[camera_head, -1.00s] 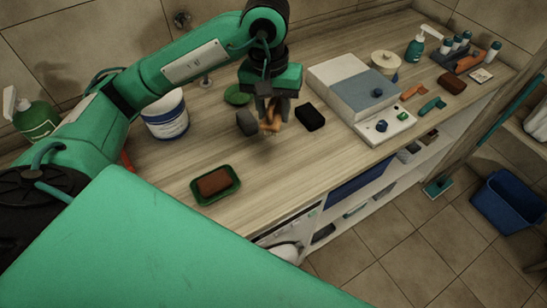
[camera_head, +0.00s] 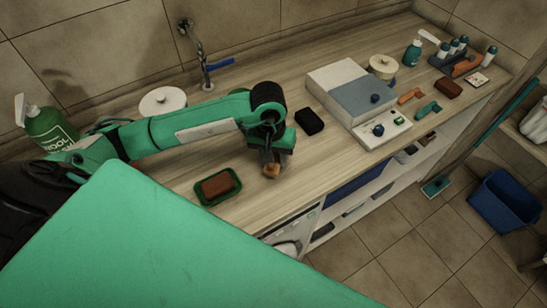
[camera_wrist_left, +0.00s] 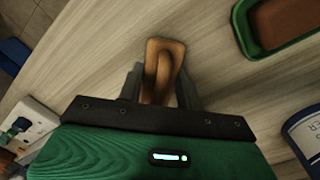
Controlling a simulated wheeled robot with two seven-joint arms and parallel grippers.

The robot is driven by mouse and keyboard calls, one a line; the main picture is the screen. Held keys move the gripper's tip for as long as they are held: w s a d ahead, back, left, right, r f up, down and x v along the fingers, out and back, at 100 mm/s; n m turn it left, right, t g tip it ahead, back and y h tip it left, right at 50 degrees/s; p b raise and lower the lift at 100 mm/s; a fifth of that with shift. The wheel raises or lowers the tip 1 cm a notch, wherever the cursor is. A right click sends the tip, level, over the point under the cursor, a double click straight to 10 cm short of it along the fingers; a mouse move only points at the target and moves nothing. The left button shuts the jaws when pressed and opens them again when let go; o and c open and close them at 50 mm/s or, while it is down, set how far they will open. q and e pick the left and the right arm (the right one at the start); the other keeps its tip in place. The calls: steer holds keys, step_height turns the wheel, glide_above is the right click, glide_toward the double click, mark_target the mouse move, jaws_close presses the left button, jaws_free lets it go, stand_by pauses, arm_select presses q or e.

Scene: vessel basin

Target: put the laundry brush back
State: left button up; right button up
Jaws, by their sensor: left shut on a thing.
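My left gripper (camera_head: 276,163) is shut on a brown wooden piece (camera_head: 271,171), which looks like the laundry brush, above the counter near its front edge. In the left wrist view the brown wooden piece (camera_wrist_left: 163,62) sits between the two dark fingers and points away from the palm. Its bristles cannot be made out. A green tray (camera_head: 205,202) with a reddish-brown block (camera_head: 217,186) in it lies to the left of the gripper. The tray also shows at the top right of the left wrist view (camera_wrist_left: 246,40). My right gripper is not in view.
A black block (camera_head: 309,121) lies right of the gripper, before a grey-white box (camera_head: 350,92) with a knob panel. A white-lidded tub (camera_head: 162,101) and green bottle (camera_head: 45,127) stand at the left. A tap (camera_head: 204,65) is behind. Counter between tray and gripper is bare.

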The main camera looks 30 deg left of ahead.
arm_select(q)
steer(key=shift+f, duration=0.85)
steer(key=o, duration=1.1)
steer(key=shift+r, duration=0.2)
steer(key=r+b, duration=0.1)
steer(key=r, duration=0.3)
steer(key=r+b, duration=0.1)
steer(key=r, duration=0.3)
steer(key=r+b, duration=0.2)
steer(key=r, duration=0.1)
steer(key=shift+a+r, duration=0.4)
